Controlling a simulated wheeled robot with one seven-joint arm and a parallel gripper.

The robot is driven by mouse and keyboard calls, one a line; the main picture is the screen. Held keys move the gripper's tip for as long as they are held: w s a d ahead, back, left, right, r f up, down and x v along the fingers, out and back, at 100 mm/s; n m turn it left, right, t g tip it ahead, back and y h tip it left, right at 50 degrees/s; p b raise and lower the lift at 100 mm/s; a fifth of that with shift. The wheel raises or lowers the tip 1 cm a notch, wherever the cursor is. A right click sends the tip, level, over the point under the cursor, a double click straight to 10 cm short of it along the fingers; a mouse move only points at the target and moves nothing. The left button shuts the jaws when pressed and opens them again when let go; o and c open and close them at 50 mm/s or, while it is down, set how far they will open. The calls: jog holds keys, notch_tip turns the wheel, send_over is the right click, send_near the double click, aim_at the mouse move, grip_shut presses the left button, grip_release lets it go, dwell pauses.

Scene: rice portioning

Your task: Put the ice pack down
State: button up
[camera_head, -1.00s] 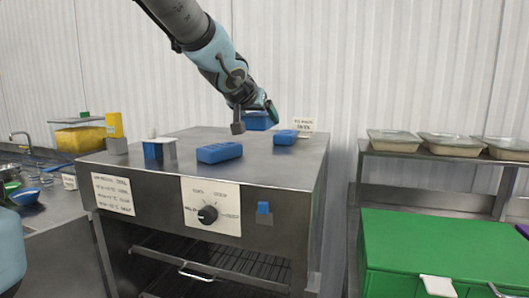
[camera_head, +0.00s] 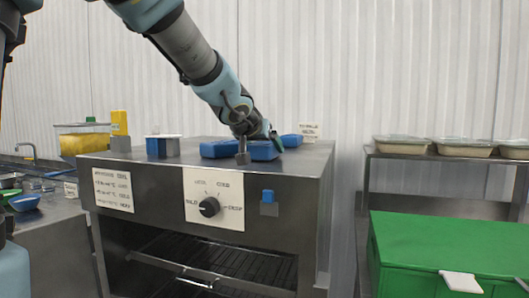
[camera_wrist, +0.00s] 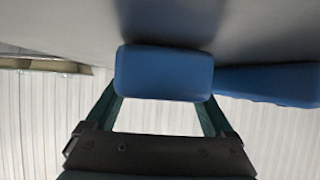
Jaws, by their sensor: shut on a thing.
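My gripper (camera_head: 267,137) is shut on a blue ice pack (camera_head: 264,151), low over the flat metal top of the oven-like cabinet (camera_head: 190,160). In the wrist view the held ice pack (camera_wrist: 165,73) sits between the two fingers, close to the grey surface. I cannot tell whether it touches that surface. A second blue pack (camera_head: 219,148) lies just left of it on the cabinet top. A third blue pack (camera_head: 291,140) lies behind and to the right. One other blue pack (camera_wrist: 270,83) shows at the right in the wrist view.
A blue and grey holder (camera_head: 162,146) and a yellow block (camera_head: 120,123) stand at the left of the cabinet top. A small sign (camera_head: 310,131) stands at its back right. A shelf with covered trays (camera_head: 402,145) and a green box (camera_head: 445,242) are to the right.

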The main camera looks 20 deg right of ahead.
jog(key=shift+r, duration=0.1)
jog(key=o, duration=1.5)
jog(key=shift+c, duration=0.2)
jog(key=shift+r, duration=0.1)
jog(key=v, duration=1.2)
jog(key=shift+b, duration=0.35)
